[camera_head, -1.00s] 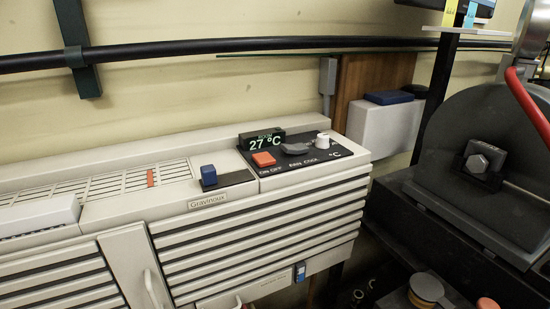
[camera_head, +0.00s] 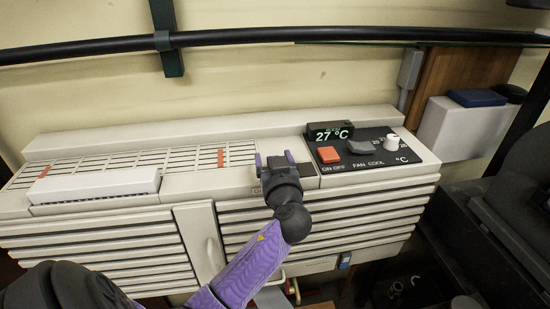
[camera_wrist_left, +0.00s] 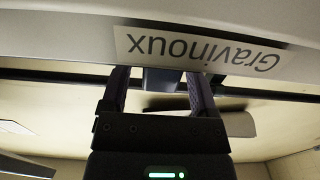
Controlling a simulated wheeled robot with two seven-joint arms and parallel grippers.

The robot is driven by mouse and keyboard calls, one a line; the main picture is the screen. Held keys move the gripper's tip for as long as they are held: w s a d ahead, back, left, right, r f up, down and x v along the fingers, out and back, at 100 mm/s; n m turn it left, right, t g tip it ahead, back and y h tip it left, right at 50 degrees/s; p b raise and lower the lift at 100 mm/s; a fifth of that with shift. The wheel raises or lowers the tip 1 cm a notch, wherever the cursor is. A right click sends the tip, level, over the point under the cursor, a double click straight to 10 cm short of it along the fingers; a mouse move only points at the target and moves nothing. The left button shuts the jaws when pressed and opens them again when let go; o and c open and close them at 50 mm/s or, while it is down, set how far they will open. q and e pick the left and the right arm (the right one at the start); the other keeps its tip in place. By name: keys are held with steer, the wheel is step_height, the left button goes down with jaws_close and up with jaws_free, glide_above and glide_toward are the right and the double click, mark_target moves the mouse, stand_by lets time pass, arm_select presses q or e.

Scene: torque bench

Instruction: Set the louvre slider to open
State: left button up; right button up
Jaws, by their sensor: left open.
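The louvre slider is a blue knob on a short black track on top of the white unit. In the head view my left gripper (camera_head: 274,158) is over it and hides the knob. The bare right end of the black track (camera_head: 306,170) shows beside the gripper. In the left wrist view a dark blue block, seemingly the slider knob (camera_wrist_left: 163,80), sits between the two open purple fingers. I cannot tell whether either finger touches it. My right gripper is not in view.
Right of the slider is a black panel with an orange switch (camera_head: 328,155), a grey fan lever (camera_head: 360,148), a white dial (camera_head: 392,142) and a display (camera_head: 330,132). Left is a grille with a white block (camera_head: 95,185) and orange marks. A dark rail (camera_head: 250,36) crosses the wall.

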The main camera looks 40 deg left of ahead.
mark_target(307, 169)
arm_select(q)
steer(key=shift+c, duration=0.3)
steer(key=shift+w, duration=0.1)
jaws_close()
stand_by(1.0)
steer(key=w+d+b, duration=0.1)
steer(key=w+d+f+b, duration=0.1)
steer(key=b, duration=0.1)
steer(key=shift+w, duration=0.25)
steer(key=w+d, duration=0.1)
steer(key=w+d+b, duration=0.1)
steer(key=w, duration=0.1)
steer(key=shift+d+r, duration=0.3)
steer(key=shift+r, duration=0.1)
